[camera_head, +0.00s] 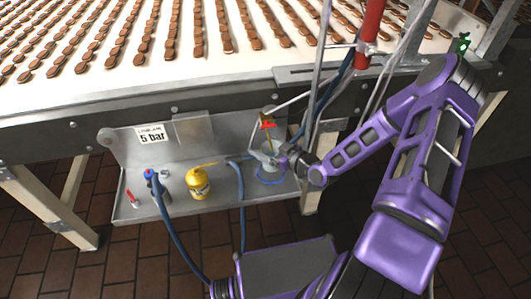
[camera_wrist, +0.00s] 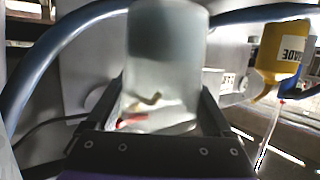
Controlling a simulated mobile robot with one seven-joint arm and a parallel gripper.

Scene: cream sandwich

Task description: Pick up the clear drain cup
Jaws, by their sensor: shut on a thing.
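The clear drain cup (camera_wrist: 165,60) fills the middle of the wrist view, a greyish see-through cylinder between the two dark fingers. A small yellowish hooked shape and a red bit show in or through its lower part. My gripper (camera_wrist: 161,100) is shut on the cup, with one finger at each side. In the head view the cup (camera_head: 270,176) appears small and pale at the right end of the metal shelf, below a red-topped fitting (camera_head: 267,125). My gripper (camera_head: 277,160) partly covers it there. I cannot tell whether the cup is still attached above.
The metal shelf (camera_head: 226,208) also holds a yellow bottle (camera_head: 198,186), a blue-topped item (camera_head: 151,176) and a red marker-like item (camera_head: 132,199). Blue hoses (camera_head: 172,228) hang close by. A conveyor (camera_head: 130,85) with biscuits lies above, and a red pipe (camera_head: 370,28) rises at the right.

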